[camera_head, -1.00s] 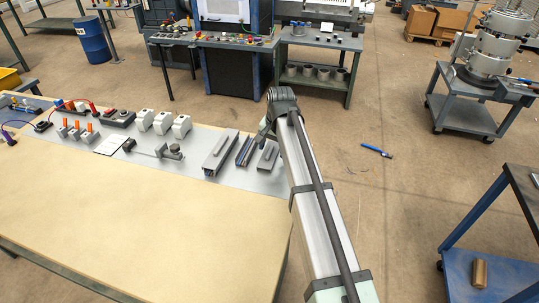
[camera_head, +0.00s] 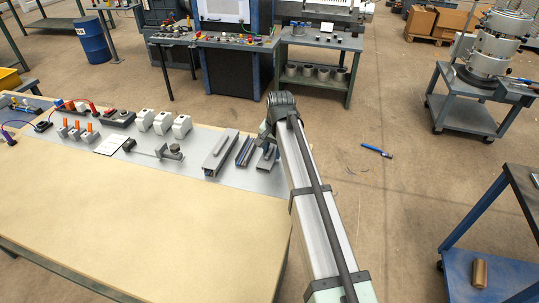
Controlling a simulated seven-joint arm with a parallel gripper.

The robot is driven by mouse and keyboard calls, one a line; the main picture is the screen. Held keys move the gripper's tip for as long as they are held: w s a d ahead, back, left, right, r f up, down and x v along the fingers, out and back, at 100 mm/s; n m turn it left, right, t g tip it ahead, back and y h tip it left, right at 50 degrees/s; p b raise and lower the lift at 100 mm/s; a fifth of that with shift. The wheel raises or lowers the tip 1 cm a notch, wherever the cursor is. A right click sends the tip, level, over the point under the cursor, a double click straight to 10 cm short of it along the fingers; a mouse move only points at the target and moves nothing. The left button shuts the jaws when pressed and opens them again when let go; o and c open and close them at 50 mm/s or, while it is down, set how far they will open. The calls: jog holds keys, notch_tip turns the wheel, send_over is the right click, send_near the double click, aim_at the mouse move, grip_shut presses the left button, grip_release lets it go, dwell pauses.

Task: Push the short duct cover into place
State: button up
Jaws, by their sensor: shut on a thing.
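The short duct cover (camera_head: 265,160) is a small grey piece at the right end of the grey panel on the table. Beside it, to the left, is a narrow, dark slotted duct (camera_head: 244,153) with a bluish tint. My gripper (camera_head: 269,147) is at the far end of the cover and shut on it. The fingertips are small and partly hidden by my arm. I cannot tell whether the cover touches the panel or is slightly raised. The cover appears apart from the slotted duct.
A longer grey duct (camera_head: 220,152) lies left of the slotted duct. A bracket-like part (camera_head: 155,150), several white blocks (camera_head: 163,122) and orange-topped parts (camera_head: 76,130) stand farther left. The tan front of the table (camera_head: 140,215) is clear.

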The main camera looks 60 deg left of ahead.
aim_at(272, 156)
jog(key=shift+r, duration=0.3)
grip_shut()
notch_tip(272, 156, up, 9)
jog(key=shift+r, duration=0.2)
jog(key=shift+o, duration=1.7)
grip_release()
grip_shut()
